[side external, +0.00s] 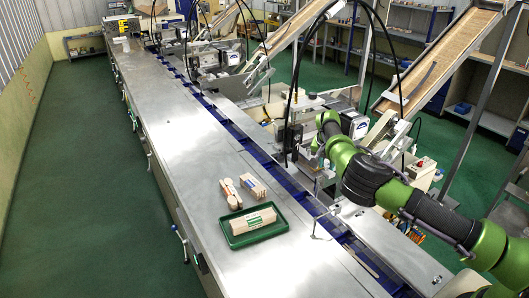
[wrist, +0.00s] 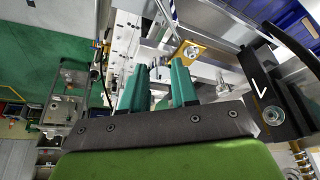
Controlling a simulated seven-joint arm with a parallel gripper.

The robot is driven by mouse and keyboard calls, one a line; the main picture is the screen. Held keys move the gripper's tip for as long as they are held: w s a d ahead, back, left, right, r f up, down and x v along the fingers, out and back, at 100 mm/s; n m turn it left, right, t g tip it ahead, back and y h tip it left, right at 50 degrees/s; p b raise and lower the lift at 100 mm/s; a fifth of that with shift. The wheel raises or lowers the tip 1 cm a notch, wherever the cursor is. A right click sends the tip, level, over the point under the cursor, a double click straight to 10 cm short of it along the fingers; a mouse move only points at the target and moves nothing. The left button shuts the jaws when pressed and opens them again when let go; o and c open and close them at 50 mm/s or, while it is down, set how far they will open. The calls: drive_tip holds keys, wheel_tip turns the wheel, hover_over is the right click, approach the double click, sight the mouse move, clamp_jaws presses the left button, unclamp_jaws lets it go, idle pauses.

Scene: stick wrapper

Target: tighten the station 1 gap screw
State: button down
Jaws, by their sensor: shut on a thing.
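My gripper (wrist: 160,72) shows from behind in the wrist view, its two teal fingers reaching toward the station's metalwork. The fingers stand a little apart and are shut on a small part between them; the fingers and the bright metal behind hide what it is. A round metal screw head (wrist: 193,50) sits on a brass-coloured plate just beyond the right fingertip. A silver winged screw (wrist: 222,88) is to the right of the fingers. I cannot tell which of these is the station 1 gap screw. In the side external view my gripper is small beside the conveyor, its fingers indistinct.
A green tray (side external: 232,241) holds a wrapped bundle of sticks (side external: 252,221) on the steel bench (side external: 180,150). A blue conveyor channel (side external: 262,158) runs along the bench. A black camera-like box (side external: 289,136) and sloped chutes (side external: 440,62) stand close to my arm.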

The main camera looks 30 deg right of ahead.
drive_tip(key=shift+w+a+m+g, duration=0.15)
drive_tip(key=shift+m+g, duration=0.45)
drive_tip(key=shift+m, duration=1)
drive_tip(key=c, duration=0.9)
unclamp_jaws()
drive_tip(key=shift+o, duration=0.2)
drive_tip(key=shift+h, duration=0.3)
drive_tip(key=shift+r, duration=0.1)
drive_tip(key=v, duration=1.6)
drive_tip(key=shift+r, duration=0.35)
